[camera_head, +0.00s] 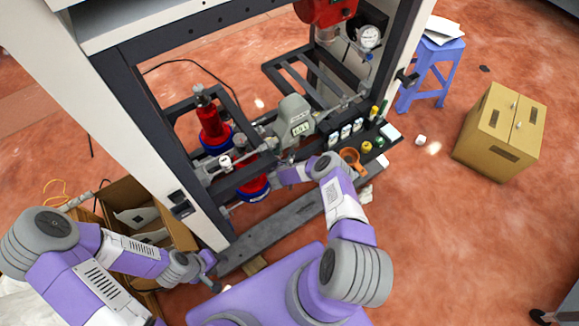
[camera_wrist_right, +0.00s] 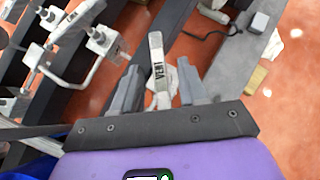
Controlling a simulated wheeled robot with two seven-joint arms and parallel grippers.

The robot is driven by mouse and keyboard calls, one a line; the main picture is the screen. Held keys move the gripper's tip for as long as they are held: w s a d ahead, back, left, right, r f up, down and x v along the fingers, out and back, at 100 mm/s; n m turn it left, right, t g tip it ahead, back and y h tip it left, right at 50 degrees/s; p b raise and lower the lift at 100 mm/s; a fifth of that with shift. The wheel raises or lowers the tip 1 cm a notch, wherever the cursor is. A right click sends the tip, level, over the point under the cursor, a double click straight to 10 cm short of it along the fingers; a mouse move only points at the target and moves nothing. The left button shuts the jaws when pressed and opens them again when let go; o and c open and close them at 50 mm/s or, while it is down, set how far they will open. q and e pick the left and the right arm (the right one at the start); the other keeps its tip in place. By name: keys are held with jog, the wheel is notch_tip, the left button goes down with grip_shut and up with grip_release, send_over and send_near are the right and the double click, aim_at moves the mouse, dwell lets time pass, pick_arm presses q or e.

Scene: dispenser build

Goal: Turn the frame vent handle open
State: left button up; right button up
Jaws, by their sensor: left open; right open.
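The vent handle (camera_wrist_right: 157,62) is a pale lever with "VENT" lettered along it, in the middle of the right wrist view. It stands between the two grey fingers of my right gripper (camera_wrist_right: 157,88), which is open around it. I cannot tell whether either finger touches it. In the head view my right gripper (camera_head: 283,171) reaches into the lower front of the dispenser frame (camera_head: 130,65), and I cannot make out the handle there. My left gripper (camera_head: 208,273) is open and empty in front of the frame's left post.
White valves and pipes (camera_wrist_right: 98,40) lie left of the handle. A grey meter (camera_head: 294,118) and red cylinders (camera_head: 212,122) are behind my right gripper. An open cardboard box (camera_head: 180,225) is beside my left arm. A closed carton (camera_head: 500,130) and blue stool (camera_head: 430,70) stand right.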

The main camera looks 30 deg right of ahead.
jog(key=shift+w+d+f, duration=0.2)
jog(key=shift+w+f, duration=0.05)
jog(key=shift+f, duration=0.05)
jog(key=shift+c, duration=0.3)
grip_shut()
jog(key=shift+s+n, duration=0.1)
jog(key=shift+n, duration=0.3)
jog(key=shift+s+d+n+t+y, duration=0.1)
jog(key=shift+d+n+t+y, duration=0.1)
jog(key=shift+n+t+y, duration=0.7)
jog(key=n+y+b, duration=0.1)
jog(key=n+y, duration=0.1)
jog(key=n, duration=0.1)
jog(key=shift+s+d+t, duration=0.1)
jog(key=shift+t, duration=0.3)
jog(key=shift+n+y, duration=1.2)
jog(key=shift+n, duration=0.4)
